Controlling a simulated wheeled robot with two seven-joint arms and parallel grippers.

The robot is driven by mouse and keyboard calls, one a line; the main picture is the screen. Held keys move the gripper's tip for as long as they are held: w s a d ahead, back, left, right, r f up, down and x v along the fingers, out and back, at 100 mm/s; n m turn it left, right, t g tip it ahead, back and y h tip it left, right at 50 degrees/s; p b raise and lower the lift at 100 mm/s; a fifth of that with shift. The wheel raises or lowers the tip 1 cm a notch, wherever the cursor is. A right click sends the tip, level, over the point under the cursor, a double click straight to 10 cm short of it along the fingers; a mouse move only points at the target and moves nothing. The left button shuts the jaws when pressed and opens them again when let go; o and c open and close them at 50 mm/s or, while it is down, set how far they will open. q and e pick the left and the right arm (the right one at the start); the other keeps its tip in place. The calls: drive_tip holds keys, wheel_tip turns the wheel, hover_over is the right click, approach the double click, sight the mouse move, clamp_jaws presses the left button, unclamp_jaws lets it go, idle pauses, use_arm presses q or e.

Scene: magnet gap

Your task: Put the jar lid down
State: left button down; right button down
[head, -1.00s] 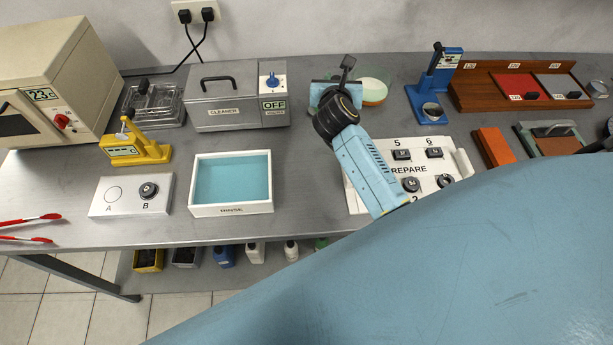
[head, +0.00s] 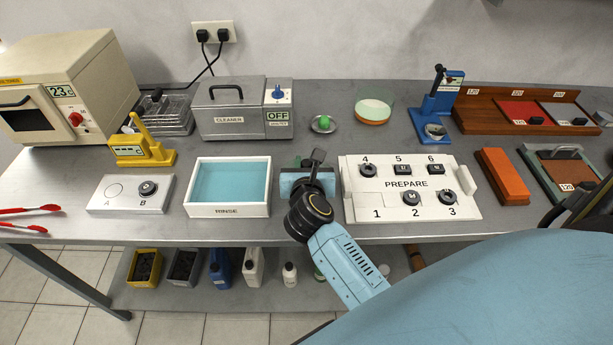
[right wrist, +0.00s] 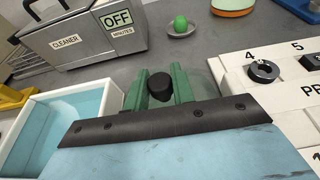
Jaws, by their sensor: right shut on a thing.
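My right gripper (right wrist: 160,92) has its green fingers closed on the black knob of the jar lid (right wrist: 161,84). Around the knob a faint clear disc seems to show, but its rim is hard to make out. In the head view the right gripper (head: 304,164) is over the table between the rinse tray and the white PREPARE board, and my wrist hides the lid there. Whether the lid touches the table cannot be told. A clear round jar (head: 374,108) with an orange bottom stands at the back. My left gripper is not in view.
The rinse tray (head: 228,211) is close on the left, the PREPARE board (head: 425,208) close on the right. Behind are the cleaner box (head: 240,108) and a small dish with a green piece (head: 323,124). Bare table (head: 330,148) lies between these and the gripper.

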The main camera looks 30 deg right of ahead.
drive_tip(key=shift+f+b, duration=0.35)
drive_tip(key=shift+f, duration=1.2)
drive_tip(key=shift+f, duration=0.15)
drive_tip(key=c, duration=1.2)
unclamp_jaws()
drive_tip(key=shift+r, duration=0.2)
drive_tip(key=v, duration=1.2)
